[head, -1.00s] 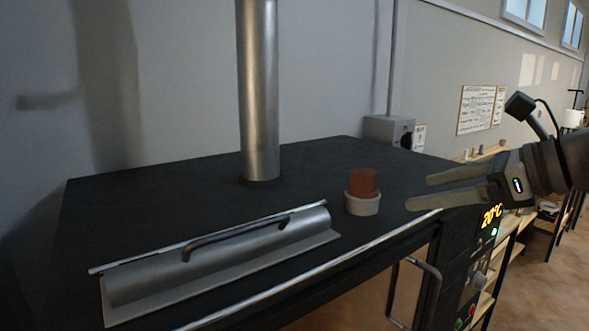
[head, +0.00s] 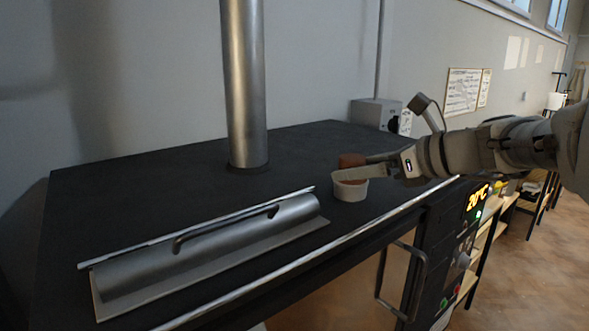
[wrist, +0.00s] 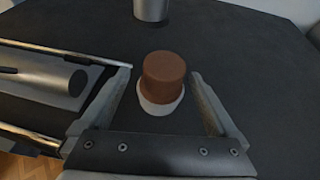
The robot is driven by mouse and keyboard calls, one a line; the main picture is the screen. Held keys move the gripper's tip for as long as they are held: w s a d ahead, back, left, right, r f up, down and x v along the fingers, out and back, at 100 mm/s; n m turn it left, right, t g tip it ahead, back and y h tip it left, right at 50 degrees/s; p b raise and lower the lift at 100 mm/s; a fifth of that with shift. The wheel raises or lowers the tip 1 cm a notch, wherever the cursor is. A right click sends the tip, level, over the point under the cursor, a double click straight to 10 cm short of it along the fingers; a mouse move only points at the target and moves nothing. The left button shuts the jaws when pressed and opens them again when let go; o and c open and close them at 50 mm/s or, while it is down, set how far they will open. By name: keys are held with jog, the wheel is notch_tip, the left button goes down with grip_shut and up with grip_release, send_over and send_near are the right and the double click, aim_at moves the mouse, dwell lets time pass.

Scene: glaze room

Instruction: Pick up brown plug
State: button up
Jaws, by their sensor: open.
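The brown plug (wrist: 164,75) sits upright in a small white ring-shaped holder (wrist: 161,104) on the dark top of the kiln. In the head view the plug (head: 352,160) shows only in part, as my gripper (head: 352,168) covers some of it; the white holder (head: 350,188) shows below. In the wrist view my gripper (wrist: 163,78) is open, with one finger on each side of the plug and gaps on both sides. I cannot tell how far down the fingers reach along the plug.
A metal hood with a bar handle (head: 215,240) lies to the left on the kiln top (head: 140,180). A metal flue pipe (head: 245,90) rises behind. A grey box (head: 374,112) stands at the back right. The kiln top around the holder is clear.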

aim_at(340, 167)
jog(key=x, duration=0.5)
jog(key=shift+w+r+p, duration=0.1)
jog(key=shift+w+p, duration=0.05)
jog(key=shift+p, duration=0.2)
jog(key=shift+d, duration=0.1)
jog(key=c, duration=1.4)
jog(key=shift+c, duration=0.4)
jog(key=shift+r, duration=0.15)
